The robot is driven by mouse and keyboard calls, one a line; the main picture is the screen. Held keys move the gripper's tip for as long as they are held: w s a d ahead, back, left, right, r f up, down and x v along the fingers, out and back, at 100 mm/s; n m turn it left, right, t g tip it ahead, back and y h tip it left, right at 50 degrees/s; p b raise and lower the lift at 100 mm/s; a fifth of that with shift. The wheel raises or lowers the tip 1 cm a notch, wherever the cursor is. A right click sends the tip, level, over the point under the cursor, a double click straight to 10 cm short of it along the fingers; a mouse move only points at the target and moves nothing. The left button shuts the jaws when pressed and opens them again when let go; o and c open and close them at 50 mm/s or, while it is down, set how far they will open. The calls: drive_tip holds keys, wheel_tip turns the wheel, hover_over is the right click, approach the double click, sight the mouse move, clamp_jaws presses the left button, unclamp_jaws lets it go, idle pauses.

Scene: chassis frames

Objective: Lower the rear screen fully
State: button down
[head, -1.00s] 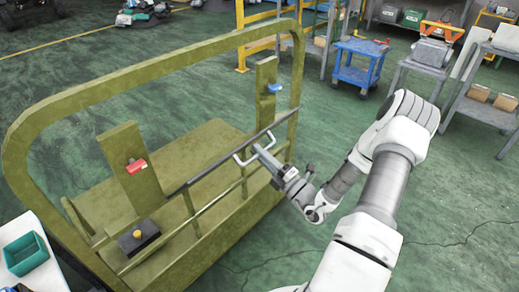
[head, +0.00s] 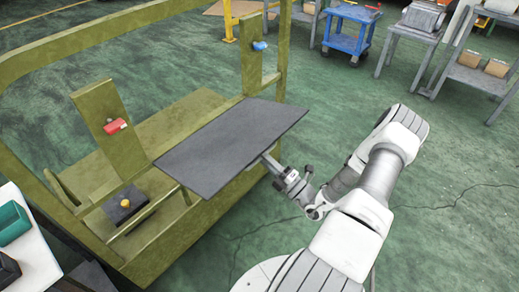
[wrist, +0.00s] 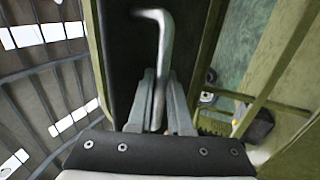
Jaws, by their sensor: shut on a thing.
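The rear screen (head: 230,145) is a flat dark panel between two posts of the olive-green chassis frame (head: 200,108). In the head view its broad dark face shows, tilted, reaching out towards my arm. My gripper (head: 267,161) is at its right-hand edge, partly hidden under the panel. In the wrist view, my gripper (wrist: 162,105) is shut on a bent silver handle (wrist: 163,50), with one finger on each side of it. The dark screen surface (wrist: 122,60) lies behind the handle. The head view does not show the handle itself.
A red latch (head: 116,126) is on the left post and a blue one (head: 260,45) on the right post. A yellow knob (head: 125,203) on a dark box sits low at left. A blue cart (head: 348,35) stands behind.

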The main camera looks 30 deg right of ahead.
drive_tip(key=shift+f, duration=0.65)
drive_tip(key=c, duration=0.9)
unclamp_jaws()
drive_tip(key=shift+o, duration=0.2)
drive_tip(key=shift+s, duration=0.1)
drive_tip(key=v, duration=1.7)
drive_tip(key=shift+f+p, duration=0.2)
drive_tip(key=shift+p, duration=0.15)
drive_tip(key=shift+r, duration=0.1)
